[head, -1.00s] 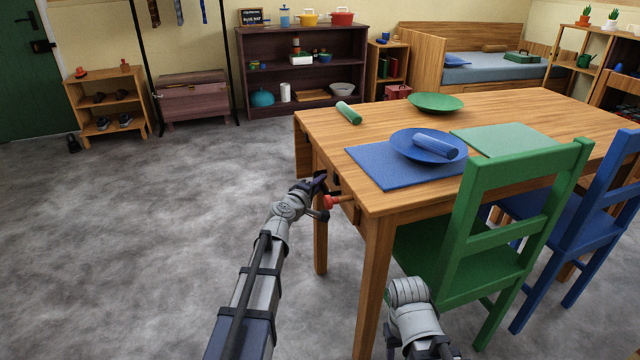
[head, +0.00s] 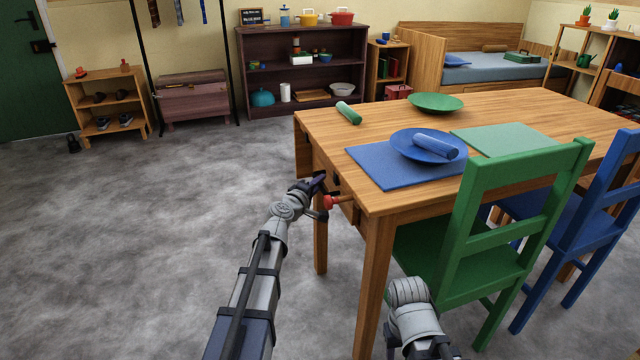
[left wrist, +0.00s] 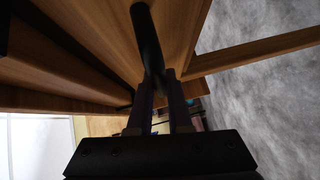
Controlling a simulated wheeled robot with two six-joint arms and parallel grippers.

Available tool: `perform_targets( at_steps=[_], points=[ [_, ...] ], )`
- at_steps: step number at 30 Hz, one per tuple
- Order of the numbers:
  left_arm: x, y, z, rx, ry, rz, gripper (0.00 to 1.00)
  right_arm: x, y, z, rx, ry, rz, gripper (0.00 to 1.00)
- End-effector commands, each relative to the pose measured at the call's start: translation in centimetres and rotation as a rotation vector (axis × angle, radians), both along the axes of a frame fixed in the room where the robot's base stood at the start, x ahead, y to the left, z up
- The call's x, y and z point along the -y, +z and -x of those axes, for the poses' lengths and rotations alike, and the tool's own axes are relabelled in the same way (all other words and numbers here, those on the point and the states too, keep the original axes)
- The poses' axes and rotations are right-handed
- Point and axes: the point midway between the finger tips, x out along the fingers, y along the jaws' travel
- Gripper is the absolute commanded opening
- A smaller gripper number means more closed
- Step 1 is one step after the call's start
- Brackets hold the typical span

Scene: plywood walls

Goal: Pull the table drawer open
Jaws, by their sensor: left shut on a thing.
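The wooden table (head: 560,112) has its drawer end facing my left arm. My left gripper (head: 322,187) is at that end, below the tabletop edge. In the left wrist view its two dark fingers (left wrist: 160,108) are shut around a dark bar handle (left wrist: 148,38) on a wooden face. In the head view the handle is mostly hidden by the gripper, and I cannot tell clearly how far out the drawer stands. My right arm shows at the bottom, but its gripper is out of sight.
A green chair (head: 462,240) and a blue chair (head: 570,215) stand at the table's near side. A small red piece (head: 331,202) is beside my left gripper. A blue plate (head: 405,143) and a green plate (head: 436,102) are on the tabletop. The grey floor on the left is clear.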

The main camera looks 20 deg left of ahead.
Motion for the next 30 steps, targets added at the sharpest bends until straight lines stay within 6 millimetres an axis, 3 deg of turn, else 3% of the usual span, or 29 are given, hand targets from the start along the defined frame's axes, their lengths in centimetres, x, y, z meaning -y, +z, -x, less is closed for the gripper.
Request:
perform_targets(
  at_steps=[8,30],
  points=[
    [-3.8,0.0,2.7,0.000,0.005,-0.001,0.00,0.0,0.0,0.0,0.000,0.000,0.000,0.50],
    [-20.2,0.0,13.6,0.000,0.005,-0.001,0.00,0.0,0.0,0.0,0.000,0.000,0.000,0.50]
  ],
)
